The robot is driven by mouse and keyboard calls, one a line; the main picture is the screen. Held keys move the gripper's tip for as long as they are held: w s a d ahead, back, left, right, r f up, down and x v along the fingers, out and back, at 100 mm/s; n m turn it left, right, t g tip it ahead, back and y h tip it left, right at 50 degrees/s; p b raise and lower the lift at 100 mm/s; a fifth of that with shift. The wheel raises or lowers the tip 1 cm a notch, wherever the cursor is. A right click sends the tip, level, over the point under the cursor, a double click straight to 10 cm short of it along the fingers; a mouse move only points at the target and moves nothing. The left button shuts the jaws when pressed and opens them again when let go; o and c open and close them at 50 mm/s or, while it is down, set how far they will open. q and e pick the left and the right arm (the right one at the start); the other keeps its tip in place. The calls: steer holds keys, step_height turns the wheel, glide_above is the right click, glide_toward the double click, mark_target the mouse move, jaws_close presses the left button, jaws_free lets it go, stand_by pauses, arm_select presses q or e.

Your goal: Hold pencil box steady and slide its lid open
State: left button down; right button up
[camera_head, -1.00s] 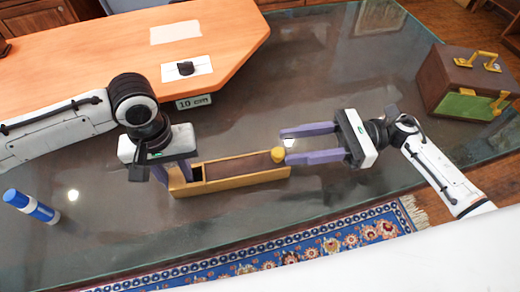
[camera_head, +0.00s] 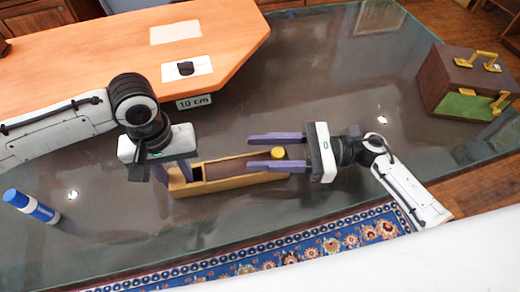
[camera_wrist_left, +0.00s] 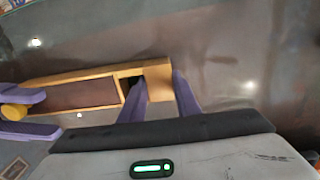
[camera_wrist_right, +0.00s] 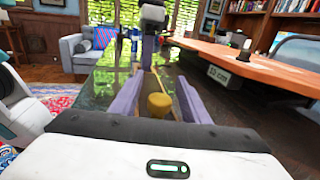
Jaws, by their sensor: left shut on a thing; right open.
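The pencil box (camera_head: 235,182) is a long, light-wood box lying on the glass table. Its dark brown lid (camera_head: 232,166) is partly slid to the right, leaving a dark gap at the left end. A yellow knob (camera_head: 278,153) sits at the lid's right end. My left gripper (camera_head: 174,178) is shut on the left end of the box; the left wrist view shows its purple fingers around that end (camera_wrist_left: 158,82). My right gripper (camera_head: 250,152) is open, its purple fingers on either side of the knob, which also shows between them in the right wrist view (camera_wrist_right: 159,104).
A blue and white marker (camera_head: 32,207) lies at the left of the glass table (camera_head: 330,60). A brown and green case (camera_head: 465,85) stands at the far right.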

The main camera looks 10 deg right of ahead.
steer(key=shift+w+a, duration=0.1)
steer(key=shift+a, duration=0.25)
jaws_close()
steer(key=d, duration=1.3)
steer(key=shift+w+d, duration=0.1)
steer(key=shift+d, duration=0.15)
jaws_free()
steer(key=d, duration=0.4)
steer(key=s+d, duration=0.1)
steer(key=d, duration=0.3)
steer(key=s+d, duration=0.1)
steer(key=d, duration=0.2)
steer(key=shift+s+d, duration=0.1)
steer(key=shift+d, duration=0.3)
